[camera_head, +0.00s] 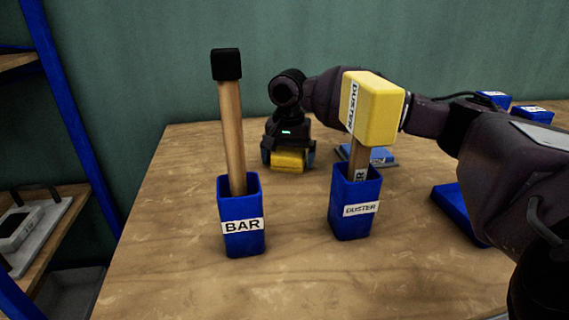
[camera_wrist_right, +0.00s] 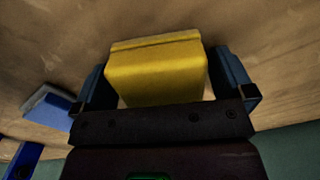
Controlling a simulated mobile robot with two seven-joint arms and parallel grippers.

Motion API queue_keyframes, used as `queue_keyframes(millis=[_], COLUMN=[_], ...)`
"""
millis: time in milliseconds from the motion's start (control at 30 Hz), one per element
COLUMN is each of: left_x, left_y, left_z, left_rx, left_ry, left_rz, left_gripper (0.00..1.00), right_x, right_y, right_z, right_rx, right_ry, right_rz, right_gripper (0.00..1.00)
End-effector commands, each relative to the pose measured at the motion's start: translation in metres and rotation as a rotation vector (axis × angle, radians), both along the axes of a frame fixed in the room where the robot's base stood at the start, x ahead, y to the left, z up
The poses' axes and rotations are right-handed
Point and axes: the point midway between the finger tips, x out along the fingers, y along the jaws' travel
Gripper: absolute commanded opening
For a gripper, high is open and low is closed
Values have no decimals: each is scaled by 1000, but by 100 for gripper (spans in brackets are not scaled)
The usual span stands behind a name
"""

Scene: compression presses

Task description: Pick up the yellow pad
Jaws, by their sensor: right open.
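The yellow pad (camera_head: 288,161) is a small yellow block at the back of the wooden table, partly covered from above by my right gripper (camera_head: 288,165). In the right wrist view the pad (camera_wrist_right: 157,75) lies between the two dark blue fingers of the right gripper (camera_wrist_right: 168,85). The fingers are open on either side of it. Whether a finger touches it is hard to tell. My left gripper is not in view.
A blue BAR holder (camera_head: 241,240) with a tall wooden stick stands at the front. A blue DUSTER holder (camera_head: 354,220) holds a duster with a yellow head (camera_head: 372,108), close in front of my right arm. A flat blue item (camera_head: 380,156) lies right of the gripper.

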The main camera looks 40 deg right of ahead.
Motion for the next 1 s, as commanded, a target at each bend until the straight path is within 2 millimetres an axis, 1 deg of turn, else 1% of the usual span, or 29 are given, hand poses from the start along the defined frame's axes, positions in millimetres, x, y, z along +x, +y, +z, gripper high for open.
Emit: queue_keyframes(millis=[67, 167, 267, 400, 500, 667, 767, 867, 967, 1000], left_x=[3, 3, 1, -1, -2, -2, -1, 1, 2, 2], left_y=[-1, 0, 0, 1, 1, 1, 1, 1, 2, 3], left_z=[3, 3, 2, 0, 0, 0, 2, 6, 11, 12], left_rx=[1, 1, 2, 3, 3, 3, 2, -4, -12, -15], left_ry=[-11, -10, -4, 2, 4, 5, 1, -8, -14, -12], left_rz=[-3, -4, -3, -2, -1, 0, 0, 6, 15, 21], left_gripper=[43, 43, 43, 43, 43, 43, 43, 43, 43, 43], right_x=[0, 0, 0, 0, 0, 0, 0, 0, 0, 0], right_y=[0, 0, 0, 0, 0, 0, 0, 0, 1, 1], right_z=[3, 4, 4, 4, 3, 3, 8, 20, 40, 50], right_rx=[0, 1, 1, 0, 0, 1, 1, 0, 2, 2], right_ry=[-5, -6, -6, -5, -5, -4, -6, -11, -17, -18], right_rz=[0, 0, 0, 0, 0, 0, 0, 0, 1, 1], right_gripper=[100, 100, 86, 65, 53, 53, 53, 53, 53, 53])
